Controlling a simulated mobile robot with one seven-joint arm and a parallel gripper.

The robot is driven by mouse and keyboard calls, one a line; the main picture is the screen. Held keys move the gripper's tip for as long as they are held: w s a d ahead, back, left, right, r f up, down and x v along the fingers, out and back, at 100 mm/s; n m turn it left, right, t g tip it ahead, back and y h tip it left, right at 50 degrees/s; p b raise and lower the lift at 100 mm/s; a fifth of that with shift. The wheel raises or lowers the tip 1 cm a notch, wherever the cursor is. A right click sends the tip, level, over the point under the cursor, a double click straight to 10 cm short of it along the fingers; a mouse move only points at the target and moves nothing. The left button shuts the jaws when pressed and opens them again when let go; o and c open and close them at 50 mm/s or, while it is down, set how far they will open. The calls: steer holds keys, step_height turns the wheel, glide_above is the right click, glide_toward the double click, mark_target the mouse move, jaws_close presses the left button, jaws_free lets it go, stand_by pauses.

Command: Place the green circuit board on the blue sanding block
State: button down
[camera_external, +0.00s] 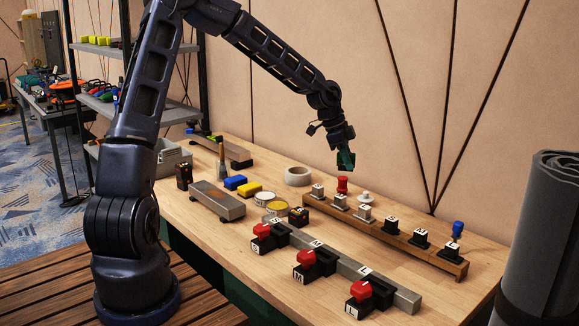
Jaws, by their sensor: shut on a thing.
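My gripper (344,148) hangs above the back of the wooden table, right of the white tape roll. It is shut on the green circuit board (346,160), which it holds in the air over the red knob piece. The board is small and dark green here, and its upper part is hidden by the gripper. Nothing is seen on top of the blue block. The gripper is well to the right of it and higher.
A wooden rail with several switches (385,231) runs along the back right. A grey rail with red-topped switches (335,261) lies in front. Bare tabletop shows at the front left.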

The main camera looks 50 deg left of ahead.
steer(key=a+r+n+t+y, duration=0.15)
steer(key=a+n, duration=0.45)
steer(key=a, duration=1.7)
step_height(320, 180, up, 3)
steer(key=n+y, duration=0.2)
steer(key=n, duration=0.3)
glide_above(240, 176)
steer(key=s, duration=0.2)
steer(key=shift+t, duration=0.25)
steer(key=f, duration=1.9)
steer(key=shift+w+d+f, duration=0.15)
steer(key=shift+d+f, duration=0.05)
steer(key=shift+f, duration=0.1)
steer(key=c, duration=1.4)
jaws_free()
steer(key=v, duration=1.2)
steer(key=shift+d, duration=0.15)
